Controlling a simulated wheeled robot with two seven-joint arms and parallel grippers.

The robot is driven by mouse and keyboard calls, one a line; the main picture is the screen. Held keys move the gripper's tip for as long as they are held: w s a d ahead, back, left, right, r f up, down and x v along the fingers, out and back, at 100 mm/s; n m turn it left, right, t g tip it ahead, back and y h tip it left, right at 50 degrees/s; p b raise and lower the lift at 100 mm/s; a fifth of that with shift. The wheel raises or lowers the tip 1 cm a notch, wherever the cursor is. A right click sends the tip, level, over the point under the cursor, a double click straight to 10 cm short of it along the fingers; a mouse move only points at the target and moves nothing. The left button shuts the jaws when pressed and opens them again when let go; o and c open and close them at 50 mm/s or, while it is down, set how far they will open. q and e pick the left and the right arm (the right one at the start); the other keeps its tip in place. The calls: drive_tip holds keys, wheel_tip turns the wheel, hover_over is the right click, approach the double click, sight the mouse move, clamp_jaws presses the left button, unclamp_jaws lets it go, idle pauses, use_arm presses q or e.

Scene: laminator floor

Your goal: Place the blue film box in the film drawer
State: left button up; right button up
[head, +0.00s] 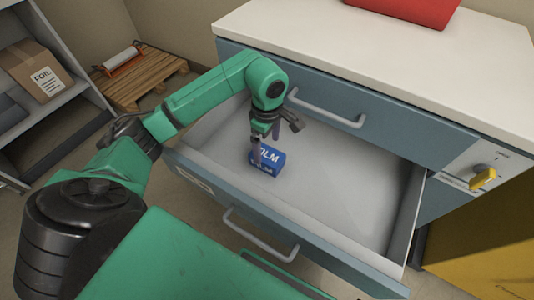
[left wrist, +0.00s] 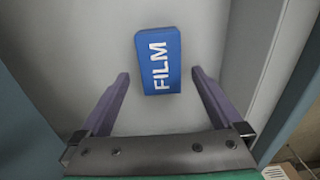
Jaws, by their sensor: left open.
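The blue film box (head: 267,164) with white FILM lettering rests on the floor of the open film drawer (head: 345,205), toward its left part. In the left wrist view the box (left wrist: 158,60) lies ahead of my left gripper (left wrist: 162,75), roughly centred between its two purple fingers. The fingers are spread apart, with a gap on each side of the box. In the head view my left gripper (head: 266,140) is above the box and partly hides it. My right gripper is not in view.
The drawer is pulled out from a blue cabinet with a white top (head: 400,60), which bears a red object (head: 415,8). A shelf with a FOIL carton (head: 36,70) and a wooden pallet (head: 140,80) are at the left. The drawer's right half is empty.

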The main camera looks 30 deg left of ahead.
sight(267, 154)
use_arm(q)
wheel_tip(267, 154, up, 5)
drive_tip(key=shift+r, duration=0.15)
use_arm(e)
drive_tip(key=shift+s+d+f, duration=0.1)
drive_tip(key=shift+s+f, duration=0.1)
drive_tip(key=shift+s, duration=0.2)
